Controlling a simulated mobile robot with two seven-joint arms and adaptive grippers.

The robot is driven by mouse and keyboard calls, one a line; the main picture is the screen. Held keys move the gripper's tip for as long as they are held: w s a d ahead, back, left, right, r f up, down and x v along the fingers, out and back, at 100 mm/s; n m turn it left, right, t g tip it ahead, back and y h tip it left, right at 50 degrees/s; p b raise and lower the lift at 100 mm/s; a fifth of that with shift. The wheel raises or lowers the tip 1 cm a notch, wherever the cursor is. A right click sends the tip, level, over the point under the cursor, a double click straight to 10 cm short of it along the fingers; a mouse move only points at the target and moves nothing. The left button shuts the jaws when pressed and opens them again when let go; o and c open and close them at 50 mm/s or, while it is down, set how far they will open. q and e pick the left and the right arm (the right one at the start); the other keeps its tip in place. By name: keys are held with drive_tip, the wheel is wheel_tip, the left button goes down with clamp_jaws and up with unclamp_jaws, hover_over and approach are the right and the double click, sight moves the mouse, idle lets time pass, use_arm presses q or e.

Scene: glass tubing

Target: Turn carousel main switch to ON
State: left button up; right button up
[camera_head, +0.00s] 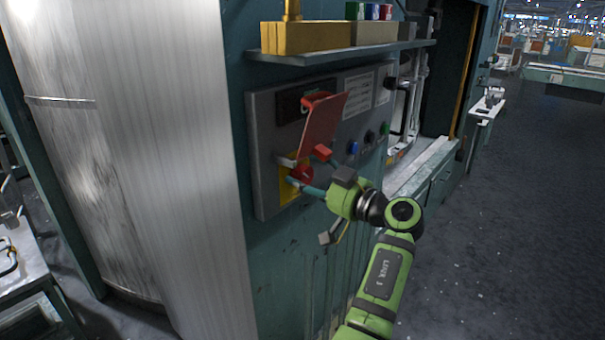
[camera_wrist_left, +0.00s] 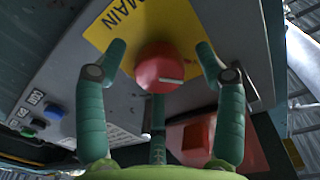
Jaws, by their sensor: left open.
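The main switch is a red knob (camera_head: 301,173) on a yellow plate (camera_head: 288,190) low on the grey control panel (camera_head: 263,125). In the left wrist view the knob (camera_wrist_left: 159,68) has a pale mark toward its right side, and the plate (camera_wrist_left: 125,24) reads "MAIN". My left gripper (camera_head: 308,178) is open at the knob. In the left wrist view its two teal side fingers (camera_wrist_left: 160,56) stand either side of the knob with gaps; the third finger is below it. Contact with the third finger is unclear. My right gripper is not in view.
A red raised flap (camera_head: 322,122) sticks out from the panel just above the knob, close to my gripper. Blue, dark and green buttons (camera_head: 353,148) are to the right. A shelf (camera_head: 340,53) with boxes overhangs the panel. Open floor (camera_head: 520,200) lies right.

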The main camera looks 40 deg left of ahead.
use_arm(q)
drive_tip(key=shift+d, duration=0.2)
drive_tip(key=c, duration=1.2)
drive_tip(key=shift+o, duration=0.2)
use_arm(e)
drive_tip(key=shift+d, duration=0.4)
